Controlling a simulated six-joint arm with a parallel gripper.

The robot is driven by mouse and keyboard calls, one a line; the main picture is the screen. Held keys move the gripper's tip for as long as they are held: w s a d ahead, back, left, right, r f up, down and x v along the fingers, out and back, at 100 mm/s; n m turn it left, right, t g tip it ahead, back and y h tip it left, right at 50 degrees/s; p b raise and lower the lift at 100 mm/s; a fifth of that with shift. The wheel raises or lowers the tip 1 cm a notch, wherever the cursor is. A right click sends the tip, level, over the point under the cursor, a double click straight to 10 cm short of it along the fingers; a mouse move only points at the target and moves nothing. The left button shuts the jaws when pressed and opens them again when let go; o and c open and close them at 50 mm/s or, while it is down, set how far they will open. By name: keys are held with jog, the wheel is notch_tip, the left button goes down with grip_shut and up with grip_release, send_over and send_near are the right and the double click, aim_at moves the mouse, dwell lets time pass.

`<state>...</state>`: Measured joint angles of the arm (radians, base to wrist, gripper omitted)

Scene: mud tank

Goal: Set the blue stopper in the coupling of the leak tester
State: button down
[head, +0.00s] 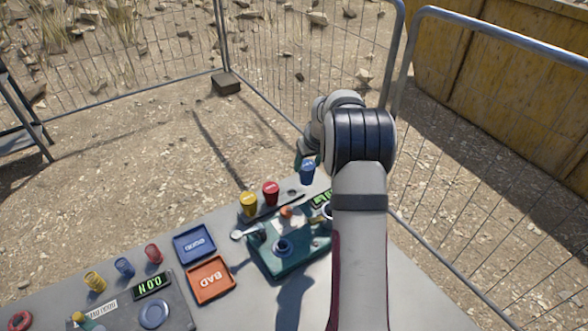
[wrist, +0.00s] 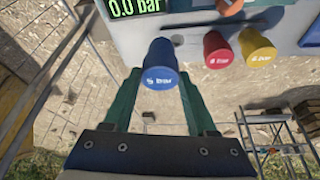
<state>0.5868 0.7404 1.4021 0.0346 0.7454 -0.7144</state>
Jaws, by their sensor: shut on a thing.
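The blue stopper (head: 307,174) is a tapered cup shape with white lettering. My gripper (wrist: 160,78) is shut on it, with a green finger on each side; the stopper also shows in the wrist view (wrist: 161,62). It is held in the air at the far edge of the table. The leak tester is a teal block (head: 266,262) on the table, nearer the camera than the stopper. A dark round fitting (head: 283,247) on its top looks like the coupling. My arm hides the tester's right part.
A yellow stopper (head: 249,204) and a red stopper (head: 271,192) stand beside an empty hole (head: 292,193). A blue tray (head: 178,251) and an orange BAD tray (head: 193,291) lie left of the tester. A display (wrist: 134,6) reads 0.0 bar.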

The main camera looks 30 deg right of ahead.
jog(key=s+d+r, duration=0.3)
jog(key=s+r, duration=0.1)
jog(key=s, duration=0.1)
jog(key=s+a, duration=0.3)
jog(key=s, duration=0.4)
jog(key=shift+s+f, duration=0.1)
jog(key=shift+f, duration=2.5)
jog(key=shift+f, duration=1.05)
jog(key=shift+c, duration=0.6)
grip_release()
jog(key=shift+o, duration=0.6)
